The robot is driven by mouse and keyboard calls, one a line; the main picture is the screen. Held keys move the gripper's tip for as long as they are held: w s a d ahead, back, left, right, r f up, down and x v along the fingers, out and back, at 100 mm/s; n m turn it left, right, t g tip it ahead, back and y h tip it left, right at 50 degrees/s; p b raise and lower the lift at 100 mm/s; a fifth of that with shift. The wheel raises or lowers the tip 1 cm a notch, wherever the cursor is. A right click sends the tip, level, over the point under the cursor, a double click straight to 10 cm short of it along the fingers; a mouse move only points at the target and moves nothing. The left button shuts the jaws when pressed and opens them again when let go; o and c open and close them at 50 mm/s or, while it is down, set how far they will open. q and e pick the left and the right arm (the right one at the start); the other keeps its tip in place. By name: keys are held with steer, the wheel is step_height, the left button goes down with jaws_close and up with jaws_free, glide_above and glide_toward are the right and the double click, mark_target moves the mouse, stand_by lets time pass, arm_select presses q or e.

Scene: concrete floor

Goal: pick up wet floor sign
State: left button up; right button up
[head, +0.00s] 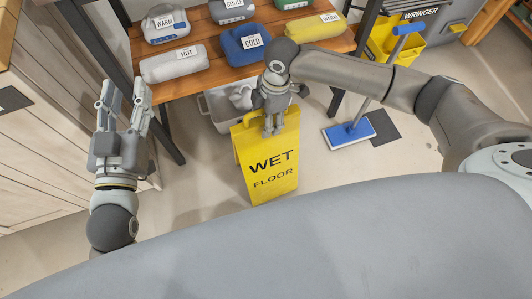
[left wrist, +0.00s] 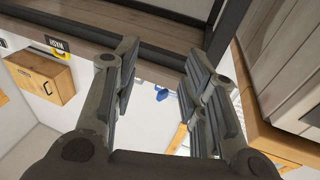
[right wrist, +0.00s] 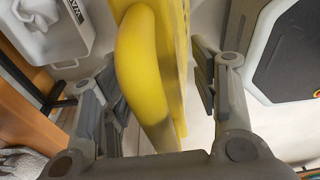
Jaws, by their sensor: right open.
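The yellow wet floor sign (head: 268,172) stands upright on the floor in the middle of the head view, black lettering facing me. My right gripper (head: 273,128) is at its top edge, pointing down and covering part of it. In the right wrist view, the sign's yellow top (right wrist: 145,70) lies between the spread fingers of the right gripper (right wrist: 160,92), nearer the left finger; contact cannot be told. My left gripper (head: 125,98) is raised at the left of the head view, away from the sign. Its fingers (left wrist: 158,85) are apart and empty in the left wrist view.
A wooden bench (head: 205,72) with labelled bundles stands behind the sign. A pale bin (head: 218,112) sits beneath it. A blue mop (head: 348,133) and a yellow wringer bucket (head: 398,45) are at the right. Wooden cabinets (head: 60,150) line the left. Floor left of the sign is clear.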

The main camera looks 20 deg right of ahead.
steer(key=shift+f, duration=0.4)
arm_select(q)
steer(key=shift+d+r+t, duration=0.1)
steer(key=shift+r+t, duration=0.4)
steer(key=shift+r, duration=0.3)
arm_select(e)
jaws_close()
steer(key=shift+a, duration=0.1)
